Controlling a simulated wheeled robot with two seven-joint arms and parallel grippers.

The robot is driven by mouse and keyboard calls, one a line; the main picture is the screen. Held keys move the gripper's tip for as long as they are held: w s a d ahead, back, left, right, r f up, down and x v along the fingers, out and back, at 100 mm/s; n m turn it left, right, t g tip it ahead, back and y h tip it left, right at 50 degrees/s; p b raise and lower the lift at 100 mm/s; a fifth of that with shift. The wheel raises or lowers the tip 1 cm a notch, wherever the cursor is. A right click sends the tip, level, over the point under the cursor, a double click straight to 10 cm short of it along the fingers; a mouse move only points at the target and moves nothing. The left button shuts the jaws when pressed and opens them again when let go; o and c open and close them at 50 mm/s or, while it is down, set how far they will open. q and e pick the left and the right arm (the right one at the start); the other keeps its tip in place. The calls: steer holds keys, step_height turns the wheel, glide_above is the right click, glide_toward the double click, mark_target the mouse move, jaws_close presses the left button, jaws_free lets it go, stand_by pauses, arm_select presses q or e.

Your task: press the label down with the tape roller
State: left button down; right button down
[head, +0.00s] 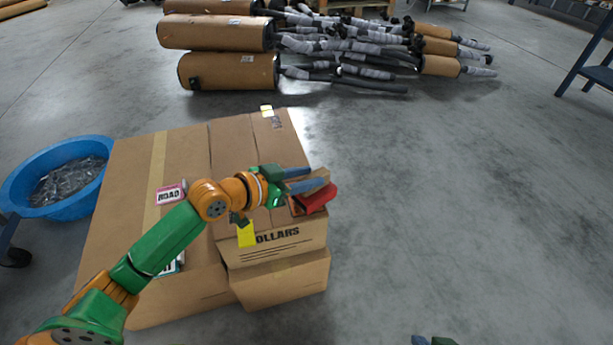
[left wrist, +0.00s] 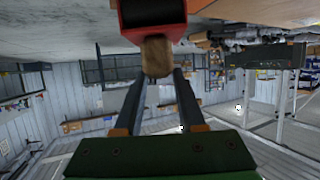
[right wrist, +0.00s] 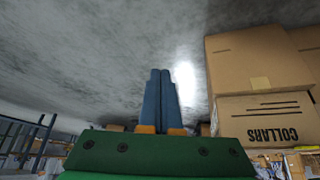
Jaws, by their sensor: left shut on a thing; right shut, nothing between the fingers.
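The tape roller (head: 317,199) is red with a wooden handle. My left gripper (head: 310,180) is shut on the handle and holds the roller at the right edge of the boxes, near the COLLARS box (head: 290,238). The left wrist view shows the roller's black and red head (left wrist: 152,18) beyond the fingers. A yellow label (head: 246,235) shows at the COLLARS box's upper front edge, beneath my left arm; I cannot tell how flat it lies. My right gripper (right wrist: 160,75) is shut and empty, apart from the boxes; only a bit of that arm shows at the head view's bottom edge.
Other cardboard boxes (head: 125,200) adjoin the COLLARS box, with a pink-edged ROAD label (head: 171,193) on top. A blue tub (head: 75,208) of clear wrapped items stands at left. Wrapped mufflers (head: 228,72) lie behind. The floor (head: 450,200) at right is clear.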

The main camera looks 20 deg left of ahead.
arm_select(q)
steer(key=shift+w+a, duration=0.15)
steer(key=shift+w, duration=0.05)
steer(key=shift+r, duration=0.1)
steer(key=shift+r+p, duration=0.4)
steer(key=shift+r, duration=0.35)
steer(key=shift+r+p, duration=0.35)
steer(key=shift+p, duration=0.1)
steer(key=shift+r+p, duration=0.45)
steer(key=shift+p, duration=0.05)
steer(key=shift+r+p, duration=0.6)
steer(key=shift+p, duration=0.1)
steer(key=shift+r+p, duration=0.65)
steer(key=shift+p, duration=0.15)
steer(key=shift+r+p, duration=0.7)
steer(key=shift+p, duration=0.1)
steer(key=shift+r+p, duration=0.5)
steer(key=shift+p, duration=0.1)
arm_select(e)
steer(key=s+f+g, duration=0.2)
steer(key=s+f, duration=0.3)
steer(key=f, duration=0.2)
steer(key=s+d+f+g+h, duration=0.1)
steer(key=s+f, duration=0.3)
steer(key=f, duration=0.4)
steer(key=shift+s+d+f+g, duration=0.2)
steer(key=shift+s+d+g, duration=0.1)
steer(key=shift+s+g, duration=0.1)
